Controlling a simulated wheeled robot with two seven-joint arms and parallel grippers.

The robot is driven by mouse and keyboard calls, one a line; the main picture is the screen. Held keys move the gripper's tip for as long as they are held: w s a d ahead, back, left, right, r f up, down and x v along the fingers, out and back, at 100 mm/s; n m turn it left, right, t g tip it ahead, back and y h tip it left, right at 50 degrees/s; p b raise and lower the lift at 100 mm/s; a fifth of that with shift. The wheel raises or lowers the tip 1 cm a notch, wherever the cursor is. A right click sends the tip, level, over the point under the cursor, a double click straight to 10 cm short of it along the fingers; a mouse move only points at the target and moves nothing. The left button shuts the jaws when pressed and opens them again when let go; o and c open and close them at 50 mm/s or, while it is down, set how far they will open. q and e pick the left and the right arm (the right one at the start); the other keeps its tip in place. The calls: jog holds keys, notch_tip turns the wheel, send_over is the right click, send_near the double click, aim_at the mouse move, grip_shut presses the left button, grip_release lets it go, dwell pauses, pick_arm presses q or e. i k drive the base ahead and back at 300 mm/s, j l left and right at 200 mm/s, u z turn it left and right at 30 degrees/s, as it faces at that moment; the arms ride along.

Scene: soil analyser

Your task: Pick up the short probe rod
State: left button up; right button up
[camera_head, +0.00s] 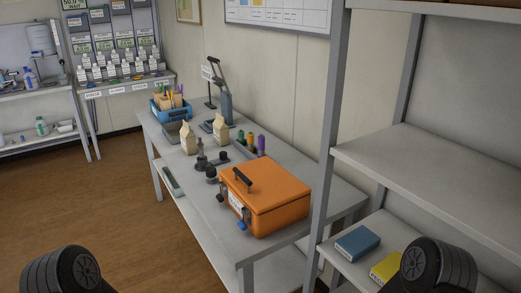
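I cannot pick out a short probe rod for certain at this size. Behind the case stand small dark instruments (212,170) and a holder with green and purple-topped cylinders (261,145). A blue bin (159,115) at the far end holds brown bags and several thin coloured items. Neither of my grippers shows; only black rounded parts of my arms appear at the bottom left and bottom right.
Paper bags (188,138) and a grey press-like stand (224,104) are on the table. A shelf rack (415,165) at the right holds a blue box (358,243) and a yellow box (386,268). The brown floor (85,205) left of the table is clear.

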aim_at(241, 134)
jog(key=u, duration=1.3)
jog(key=i+u, duration=0.1)
jog(key=u, duration=0.2)
jog(key=i, duration=4.2)
jog(key=j+z, duration=0.1)
jog(key=z, duration=4.75)
